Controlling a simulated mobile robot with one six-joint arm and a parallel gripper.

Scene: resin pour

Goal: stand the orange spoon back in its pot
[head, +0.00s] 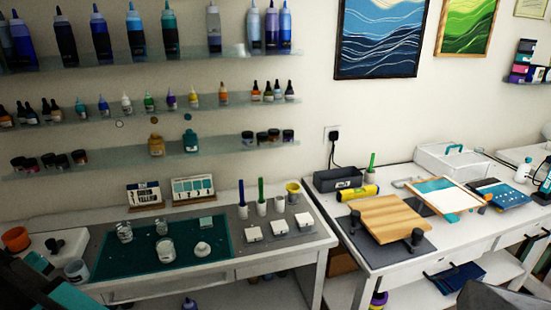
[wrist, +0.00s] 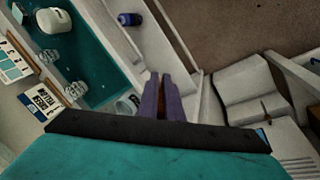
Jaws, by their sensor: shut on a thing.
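My gripper (wrist: 161,78) shows in the wrist view as two purple fingers close together, in front of its black and teal body. A thin brownish sliver, seemingly the orange spoon, shows between the fingers; most of it is hidden and its tilt cannot be told. In the head view no orange spoon can be made out. A white pot (head: 280,204) with no handle in it stands on the grey mat at the right of the left bench. Beside it stand a pot with a blue spoon (head: 241,193) and a pot with a green spoon (head: 261,190).
White blocks (head: 279,228) lie in front of the pots, and a yellow-topped cup (head: 293,188) stands right of them. Glass jars (head: 165,250) stand on the teal mat (head: 215,262). An orange pot (head: 16,238) is at the far left. Glass shelves (head: 110,156) with bottles hang above.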

